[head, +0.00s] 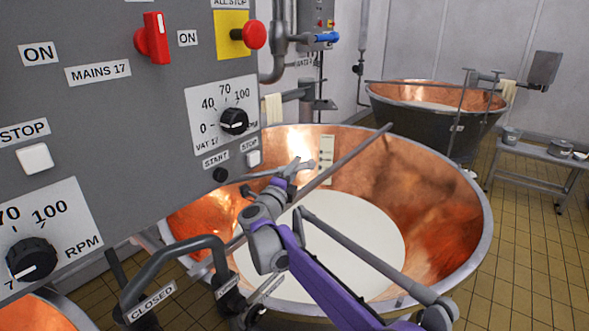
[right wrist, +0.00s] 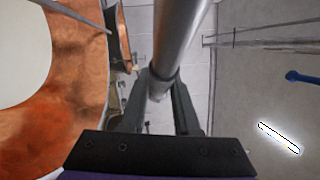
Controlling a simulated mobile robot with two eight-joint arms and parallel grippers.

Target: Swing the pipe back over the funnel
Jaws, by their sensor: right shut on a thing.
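In the right wrist view the same pipe (right wrist: 183,35) runs from the top edge down between the two dark fingers (right wrist: 160,92). In the head view the pipe reaches left toward the control panel, and its far part is hidden. I cannot make out a funnel in either view. My left gripper is not in view.
The control panel (head: 110,110) with knobs and switches fills the left. A long grey rod (head: 350,155) slants across the vat, which holds white liquid (head: 350,240). A bent handle labelled CLOSED (head: 165,255) stands in front. A second vat (head: 430,115) and a bench (head: 540,155) are behind.

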